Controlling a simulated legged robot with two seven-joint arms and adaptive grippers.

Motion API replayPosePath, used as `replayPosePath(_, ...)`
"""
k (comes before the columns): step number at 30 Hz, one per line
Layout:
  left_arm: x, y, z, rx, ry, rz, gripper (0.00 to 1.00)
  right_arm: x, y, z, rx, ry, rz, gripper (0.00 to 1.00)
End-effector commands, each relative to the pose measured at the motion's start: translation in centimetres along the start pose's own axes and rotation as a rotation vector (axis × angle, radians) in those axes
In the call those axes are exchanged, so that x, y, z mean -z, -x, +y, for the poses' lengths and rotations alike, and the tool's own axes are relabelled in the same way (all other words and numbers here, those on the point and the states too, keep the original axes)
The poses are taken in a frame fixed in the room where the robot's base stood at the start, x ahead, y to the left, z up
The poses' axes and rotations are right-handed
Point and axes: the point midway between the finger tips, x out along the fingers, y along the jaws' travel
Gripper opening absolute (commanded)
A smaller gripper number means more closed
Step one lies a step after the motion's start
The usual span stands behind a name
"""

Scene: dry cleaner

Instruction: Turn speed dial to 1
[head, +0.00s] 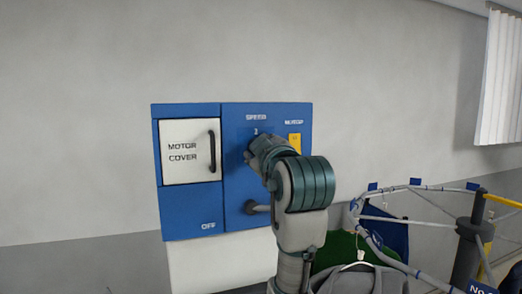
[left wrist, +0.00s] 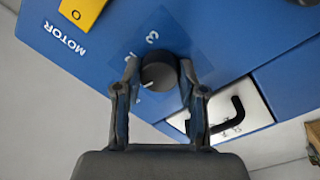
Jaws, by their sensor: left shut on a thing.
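The speed dial (left wrist: 160,68) is a round black knob on the blue control panel (head: 184,213). My left gripper (left wrist: 159,74) is shut on the dial, with one finger on each side of it in the left wrist view. A short white mark on the dial points to the lower left in that view. A 3 and other partly covered digits are printed around the dial. In the head view my left gripper (head: 259,150) hides the dial, below the word SPEED and a 2. My right gripper is not in view.
A white motor cover (head: 177,165) with a black handle is left of the dial. A yellow motor switch (head: 295,141) is to the right; it also shows in the left wrist view (left wrist: 82,10). A garment rail (head: 425,187) with hanging clothes stands at lower right.

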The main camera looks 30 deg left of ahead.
Motion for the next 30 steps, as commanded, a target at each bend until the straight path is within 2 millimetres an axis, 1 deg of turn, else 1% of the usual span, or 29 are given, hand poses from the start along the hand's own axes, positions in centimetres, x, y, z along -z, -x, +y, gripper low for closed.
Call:
replayPosePath(6,0.04,0.10,0.00,-0.003,0.130,0.009,0.05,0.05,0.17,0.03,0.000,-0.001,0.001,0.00)
replayPosePath(12,0.02,0.12,-0.07,-0.003,0.201,0.014,0.05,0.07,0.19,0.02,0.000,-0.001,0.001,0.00)
replayPosePath(29,-0.03,0.09,-0.18,0.000,0.233,0.014,0.05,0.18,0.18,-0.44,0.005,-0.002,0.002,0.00)
replayPosePath(30,-0.04,0.09,-0.19,0.000,0.233,0.014,0.48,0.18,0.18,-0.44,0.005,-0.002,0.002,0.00)
